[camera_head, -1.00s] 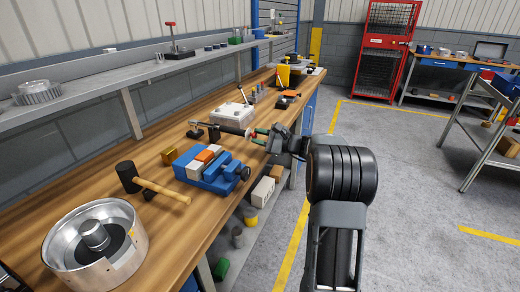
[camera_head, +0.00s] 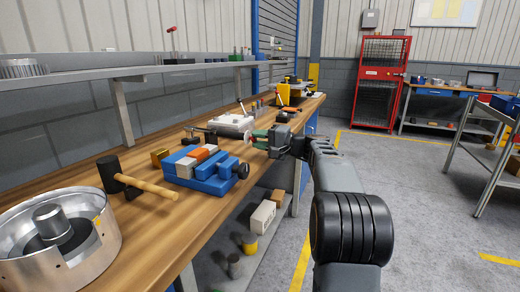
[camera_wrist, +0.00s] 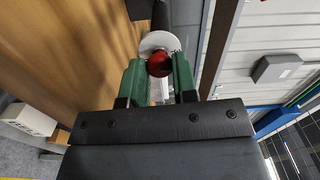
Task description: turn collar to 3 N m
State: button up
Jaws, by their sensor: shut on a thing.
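A dark, rod-like tool (camera_head: 208,132) lies level above the bench, pointing toward my gripper (camera_head: 255,138). A pale round disc (camera_head: 247,138) is at its near end. In the wrist view, a red rounded part (camera_wrist: 160,64) sits in front of the white disc (camera_wrist: 158,42). My gripper's green fingers (camera_wrist: 158,72) are shut on this red part, one on each side. I cannot tell whether the red part is the collar itself. No scale or torque reading is legible.
A blue vise (camera_head: 207,172) holding pale and orange blocks stands in front of the tool. A black mallet (camera_head: 150,188) and a metal housing (camera_head: 105,240) lie nearer on the bench. A white box (camera_head: 236,122) is behind the tool. The floor right of the bench (camera_head: 420,220) is clear.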

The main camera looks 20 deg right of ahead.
jog(key=shift+n+b, duration=0.5)
dwell(0.3)
jog(key=o, duration=0.9)
jog(key=p+v, duration=0.2)
jog(key=v, duration=1.2)
jog(key=shift+w, duration=0.1)
jog(key=shift+d, duration=0.1)
